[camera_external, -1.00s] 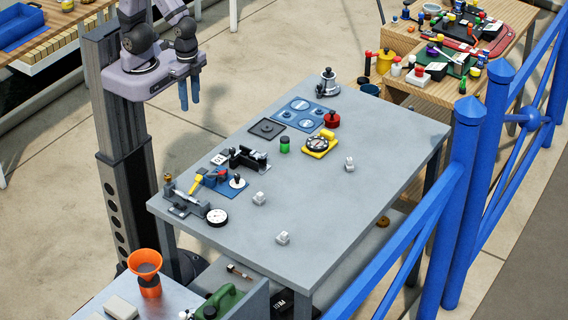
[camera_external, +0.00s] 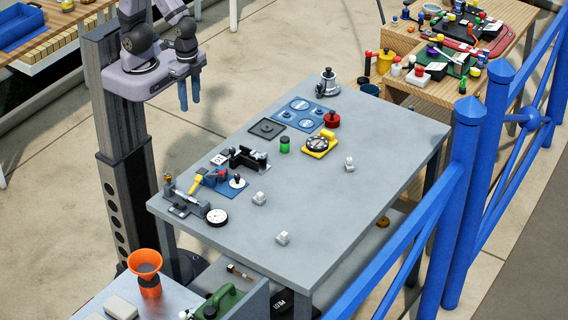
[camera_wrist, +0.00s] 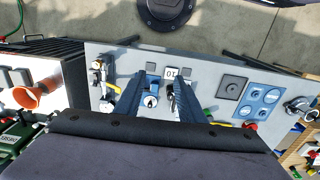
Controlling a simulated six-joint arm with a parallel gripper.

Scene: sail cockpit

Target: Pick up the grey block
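Three small light grey blocks lie on the grey table (camera_external: 310,215): one at its front (camera_external: 283,238), one left of that and a little farther back (camera_external: 259,198), and one toward the right side (camera_external: 349,164). I cannot tell which one the task means. I cannot make them out in the wrist view. My gripper (camera_external: 189,100) hangs with fingers down, high beyond the table's left edge and apart from all the blocks. In the wrist view my gripper (camera_wrist: 158,82) has its two blue fingers spread apart, with nothing held between them.
Clamp-like tools (camera_external: 185,203), a dial gauge (camera_external: 217,216), a blue plate (camera_external: 303,113), a green cylinder (camera_external: 285,144), a yellow dial device (camera_external: 319,145) and a red knob (camera_external: 332,121) stand along the table's left and back. A blue railing (camera_external: 460,180) runs along the right.

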